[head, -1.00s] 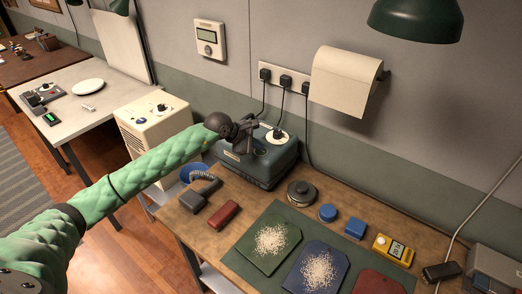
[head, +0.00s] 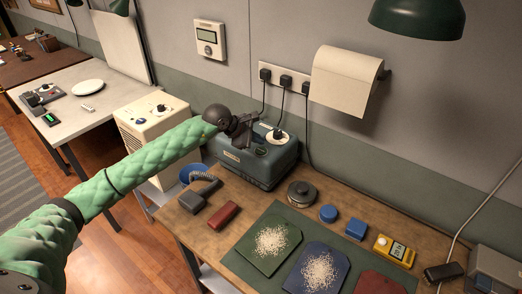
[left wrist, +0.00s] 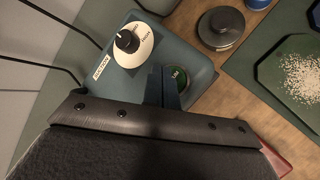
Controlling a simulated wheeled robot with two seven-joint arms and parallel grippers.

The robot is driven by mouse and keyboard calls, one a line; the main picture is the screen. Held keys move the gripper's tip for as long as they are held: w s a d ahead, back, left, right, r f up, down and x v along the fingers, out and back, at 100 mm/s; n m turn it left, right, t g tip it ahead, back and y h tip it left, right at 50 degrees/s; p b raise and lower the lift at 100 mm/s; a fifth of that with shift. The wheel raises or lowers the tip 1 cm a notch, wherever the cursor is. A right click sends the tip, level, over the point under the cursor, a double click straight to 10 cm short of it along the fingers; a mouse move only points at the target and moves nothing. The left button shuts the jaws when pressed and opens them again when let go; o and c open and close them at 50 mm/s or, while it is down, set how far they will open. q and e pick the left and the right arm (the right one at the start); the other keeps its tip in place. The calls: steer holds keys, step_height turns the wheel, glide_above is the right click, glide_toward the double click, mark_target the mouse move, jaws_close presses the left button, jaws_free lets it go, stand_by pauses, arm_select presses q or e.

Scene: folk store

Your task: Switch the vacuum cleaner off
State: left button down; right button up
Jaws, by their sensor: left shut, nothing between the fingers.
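The vacuum cleaner (head: 262,166) is a teal box at the back left of the wooden bench. A black knob on a white dial (head: 277,137) is on its top. In the left wrist view the knob on its dial (left wrist: 128,44) stands beside a label reading "SUCTION". A round green button (left wrist: 180,76) shows there, partly hidden by my fingers. My left gripper (head: 246,130) is over the box top and left of the dial; its shut, empty fingertips (left wrist: 166,78) overlap the button's left side. I cannot tell whether they touch it. My right gripper is not in view.
A grey hose with a nozzle (head: 194,202), a red block (head: 222,214) and a round dark tin (head: 301,192) lie near the box. Plugs with cords (head: 286,81) are on the wall behind. Green and blue mats (head: 321,285) with white grains lie in front.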

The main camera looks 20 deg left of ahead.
mark_target(258, 151)
arm_select(q)
steer(key=shift+r, duration=2.05)
